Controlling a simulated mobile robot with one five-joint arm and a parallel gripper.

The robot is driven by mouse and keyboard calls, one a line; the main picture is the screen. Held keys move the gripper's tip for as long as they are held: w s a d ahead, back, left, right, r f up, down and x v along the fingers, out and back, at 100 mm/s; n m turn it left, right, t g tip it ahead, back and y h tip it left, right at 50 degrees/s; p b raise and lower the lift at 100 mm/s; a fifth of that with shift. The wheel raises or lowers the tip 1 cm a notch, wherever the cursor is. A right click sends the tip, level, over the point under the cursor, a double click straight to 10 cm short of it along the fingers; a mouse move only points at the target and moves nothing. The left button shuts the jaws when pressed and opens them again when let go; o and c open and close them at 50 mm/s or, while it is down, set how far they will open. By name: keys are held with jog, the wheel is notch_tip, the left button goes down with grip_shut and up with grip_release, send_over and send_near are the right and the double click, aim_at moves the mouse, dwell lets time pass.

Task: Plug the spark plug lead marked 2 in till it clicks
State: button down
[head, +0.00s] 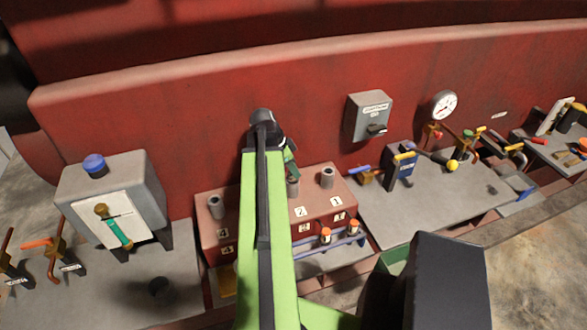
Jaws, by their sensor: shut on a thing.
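The brownish-red block (318,183) stands at the middle of the bench with grey posts on top. Below the post at right (328,178) is a plate marked 1, and below the post left of it (293,187) a plate marked 2 (300,211). Another post (216,206) stands at the left end, by a plate marked 4. Two orange-topped pieces, one (326,236) left of the other (354,227), stand at a blue rail in front; I cannot read marks on them. My green arm crosses the block and hides part of it.
A grey box (120,190) with a blue button stands at left. A grey switch box (368,116) and a round gauge (444,104) are on the red wall behind. Right of the block, a blue device (402,165) and coloured valves (453,165) stand on a grey bench.

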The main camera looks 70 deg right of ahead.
jog(key=shift+f, duration=0.15)
jog(key=c, duration=1.1)
grip_release()
jog(key=shift+o, duration=0.2)
jog(key=p+v, duration=1.6)
jog(key=v, duration=0.1)
jog(key=shift+r, duration=0.2)
jog(key=shift+w+a, duration=0.1)
